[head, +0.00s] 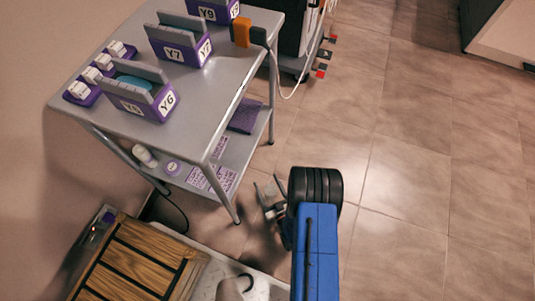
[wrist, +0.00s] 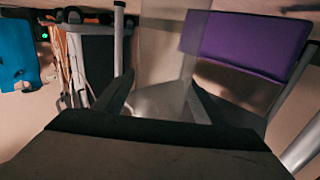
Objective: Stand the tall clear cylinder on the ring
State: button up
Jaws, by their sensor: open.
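My gripper (head: 270,200) is open, beside the front leg of the grey cart in the head view. In the wrist view its two dark fingers (wrist: 165,97) stand apart. A pale, see-through shape (wrist: 165,65) shows between and beyond them; I cannot tell whether it is the clear cylinder or part of the cart. No clear cylinder can be made out in the head view.
The grey cart (head: 225,85) carries purple labelled racks (head: 180,50) and an orange-and-black device (head: 247,33). A white bottle (head: 145,155) and a purple mat (head: 245,116) are on its lower shelf. A slatted wooden box (head: 135,262) is at lower left. Tiled floor (head: 430,170) is clear at right.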

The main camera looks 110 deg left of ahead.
jog(key=v, duration=1.7)
jog(key=shift+d, duration=0.3)
